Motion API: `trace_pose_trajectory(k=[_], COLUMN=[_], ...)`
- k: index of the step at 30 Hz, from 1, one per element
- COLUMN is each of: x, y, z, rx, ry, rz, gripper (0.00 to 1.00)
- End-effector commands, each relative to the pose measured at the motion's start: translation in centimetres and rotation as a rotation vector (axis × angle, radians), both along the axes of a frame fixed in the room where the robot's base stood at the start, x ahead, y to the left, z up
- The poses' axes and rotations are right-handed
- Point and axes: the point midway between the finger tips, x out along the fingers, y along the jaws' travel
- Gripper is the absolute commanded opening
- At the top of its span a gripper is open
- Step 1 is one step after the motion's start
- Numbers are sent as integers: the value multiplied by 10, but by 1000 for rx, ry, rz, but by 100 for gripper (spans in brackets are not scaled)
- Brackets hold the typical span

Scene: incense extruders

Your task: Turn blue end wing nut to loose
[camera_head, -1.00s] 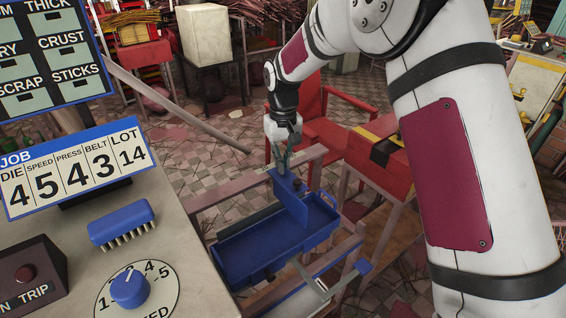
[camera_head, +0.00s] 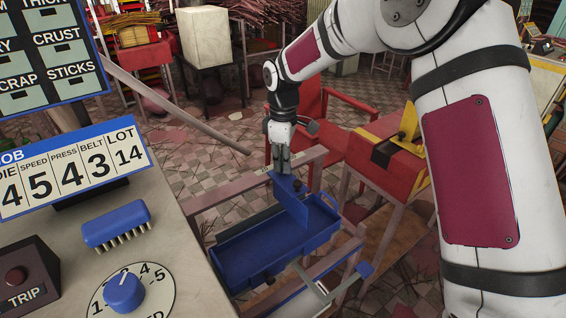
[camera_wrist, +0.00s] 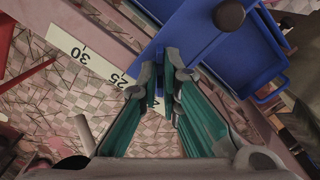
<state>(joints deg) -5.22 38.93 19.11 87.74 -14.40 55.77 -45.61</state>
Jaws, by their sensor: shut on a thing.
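My gripper (camera_head: 281,170) points down at the far end of the blue end plate (camera_head: 290,206), which stands across the blue tray (camera_head: 262,250). In the wrist view, the teal-lined fingers of my gripper (camera_wrist: 160,76) come close together at the edge of the blue end plate (camera_wrist: 192,32). They are shut on a small part there, presumably the blue end wing nut. The fingertips mostly hide it, so its shape and angle cannot be told. A dark round knob (camera_wrist: 229,15) sits on the blue plate, apart from the fingers.
A white scale (camera_wrist: 84,53) marked 30 and 25 lies along the rail beside the fingers. A red chair (camera_head: 322,112) and a red box (camera_head: 388,158) stand behind the frame. A console with a blue brush (camera_head: 116,224) and blue dial (camera_head: 124,292) fills the left.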

Motion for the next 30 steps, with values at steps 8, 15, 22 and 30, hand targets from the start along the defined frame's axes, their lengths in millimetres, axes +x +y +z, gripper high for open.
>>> trace_pose_trajectory(k=[8,15,22,30], x=[0,0,0,0], y=[0,0,0,0], z=[0,0,0,0], rx=[1,1,0,0], ry=[-1,-1,-1,-1], rz=[200,303,343,347], gripper=[0,0,0,0])
